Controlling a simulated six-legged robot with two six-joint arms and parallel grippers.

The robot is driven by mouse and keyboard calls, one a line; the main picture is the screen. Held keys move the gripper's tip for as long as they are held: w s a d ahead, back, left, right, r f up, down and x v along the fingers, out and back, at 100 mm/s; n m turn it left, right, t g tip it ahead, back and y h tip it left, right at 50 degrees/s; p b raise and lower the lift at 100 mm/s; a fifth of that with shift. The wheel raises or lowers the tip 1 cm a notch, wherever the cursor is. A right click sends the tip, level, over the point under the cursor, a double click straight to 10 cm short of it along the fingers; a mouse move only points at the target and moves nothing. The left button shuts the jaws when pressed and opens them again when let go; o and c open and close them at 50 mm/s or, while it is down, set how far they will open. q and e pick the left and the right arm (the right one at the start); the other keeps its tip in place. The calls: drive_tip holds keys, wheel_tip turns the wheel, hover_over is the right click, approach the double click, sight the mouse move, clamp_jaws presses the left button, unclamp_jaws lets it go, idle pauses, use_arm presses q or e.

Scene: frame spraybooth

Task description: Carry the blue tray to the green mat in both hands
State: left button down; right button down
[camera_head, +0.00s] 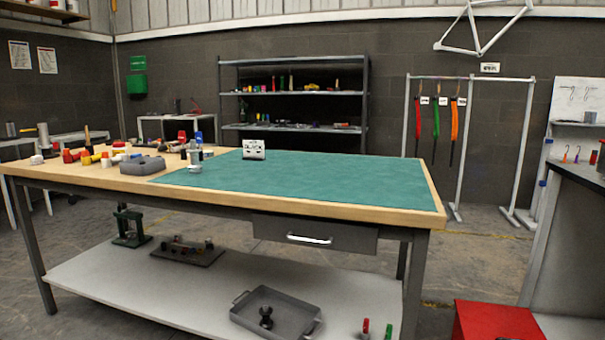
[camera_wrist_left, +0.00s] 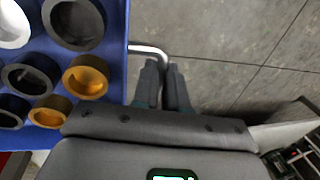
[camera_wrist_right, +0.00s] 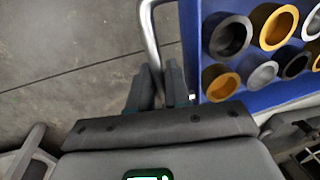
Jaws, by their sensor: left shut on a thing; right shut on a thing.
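The blue tray shows in the left wrist view (camera_wrist_left: 118,60) and in the right wrist view (camera_wrist_right: 190,45). It holds several round cups or rings in black, grey, white and orange. My left gripper (camera_wrist_left: 164,68) is shut on a metal handle (camera_wrist_left: 146,49) at one side of the tray. My right gripper (camera_wrist_right: 162,72) is shut on the handle (camera_wrist_right: 149,28) at the opposite side. Bare floor shows beyond both handles. The green mat (camera_head: 320,180) lies on the workbench in the head view. Neither the tray nor the grippers show in the head view.
The wooden workbench (camera_head: 225,196) has several tools and jars at its left end. A small white item (camera_head: 254,150) stands at the mat's back left. A grey tray (camera_head: 280,300) lies on the lower shelf. A red box (camera_head: 497,320) stands at the lower right. The mat's middle is clear.

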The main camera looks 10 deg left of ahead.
use_arm(q)
drive_tip(key=shift+w+r, duration=0.1)
drive_tip(key=shift+r, duration=0.15)
use_arm(e)
drive_tip(key=shift+w+r, duration=0.15)
drive_tip(key=shift+r, duration=0.15)
